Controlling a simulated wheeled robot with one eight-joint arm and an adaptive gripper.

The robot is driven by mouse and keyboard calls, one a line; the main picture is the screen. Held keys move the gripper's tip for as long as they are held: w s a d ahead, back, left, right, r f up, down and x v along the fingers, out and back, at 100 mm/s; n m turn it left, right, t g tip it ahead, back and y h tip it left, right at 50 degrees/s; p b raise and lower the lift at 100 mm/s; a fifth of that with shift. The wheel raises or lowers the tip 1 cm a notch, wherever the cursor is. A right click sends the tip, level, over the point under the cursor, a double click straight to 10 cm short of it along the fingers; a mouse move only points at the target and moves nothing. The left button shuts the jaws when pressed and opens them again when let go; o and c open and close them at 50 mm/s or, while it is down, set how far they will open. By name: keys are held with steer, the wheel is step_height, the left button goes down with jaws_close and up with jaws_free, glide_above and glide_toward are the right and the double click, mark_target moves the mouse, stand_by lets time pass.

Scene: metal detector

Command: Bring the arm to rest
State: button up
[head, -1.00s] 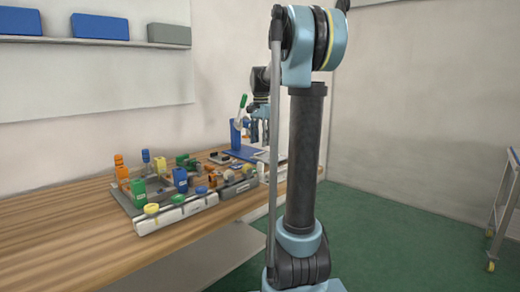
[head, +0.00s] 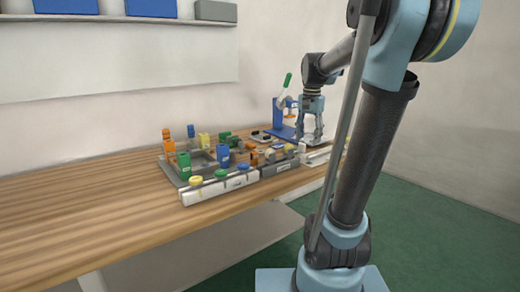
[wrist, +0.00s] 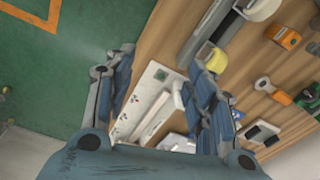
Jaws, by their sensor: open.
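My gripper (head: 311,130) hangs over the right end of the wooden table (head: 90,215) in the head view, at the end of my raised arm. In the wrist view my gripper (wrist: 160,95) shows its two blue fingers spread apart, with nothing held between them. Below it lies a white board (wrist: 150,100) with a small green square and marks, near the table edge. In the head view my gripper is close to a blue stand (head: 279,115) with a green-handled tool. The exact gap to the board cannot be told.
A grey tray (head: 172,172) with several coloured blocks stands mid-table, with a white strip (head: 215,187) of coloured knobs in front. An orange block (wrist: 285,36) lies right in the wrist view. A shelf with blue bins (head: 150,8) is on the wall. The table's left is clear.

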steer(key=s+f+n+t, duration=0.1)
steer(key=s+f+n, duration=0.6)
steer(key=s+f, duration=1.3)
steer(key=s, duration=0.2)
steer(key=shift+s+n+t, duration=0.3)
steer(key=shift+s+n, duration=0.1)
steer(key=shift+a, duration=0.1)
steer(key=c, duration=0.3)
steer(key=shift+a, duration=0.1)
steer(key=shift+c, duration=0.5)
